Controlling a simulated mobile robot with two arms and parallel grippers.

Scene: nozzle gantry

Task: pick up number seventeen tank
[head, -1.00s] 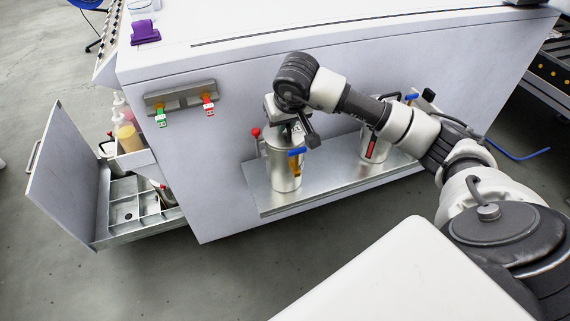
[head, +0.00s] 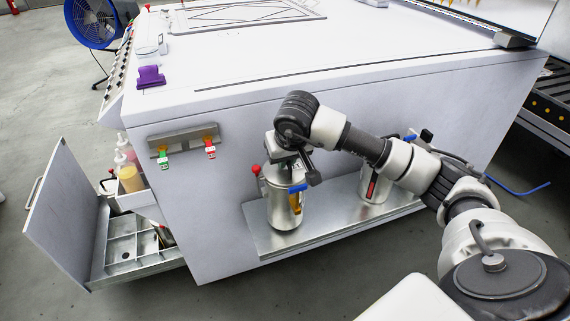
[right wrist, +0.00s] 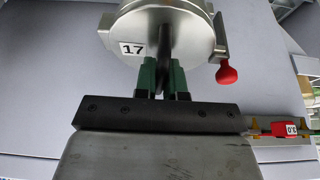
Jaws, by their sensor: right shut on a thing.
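The number seventeen tank (head: 284,204) is a steel cylinder with a red knob on its left and a blue lever on its right. It stands on the metal shelf (head: 340,212) on the side of the white cabinet. In the right wrist view its round lid (right wrist: 180,28) carries a "17" label. My right gripper (right wrist: 164,68) is above the tank with its green-tipped fingers shut on the lid's handle. In the head view my right gripper (head: 290,152) partly hides the tank's top. My left gripper does not show.
A second tank (head: 374,186) with a red stripe stands to the right on the same shelf, partly behind my arm. Red and green tags hang from a bracket (head: 184,140) on the cabinet. An open drawer (head: 130,246) juts out at lower left.

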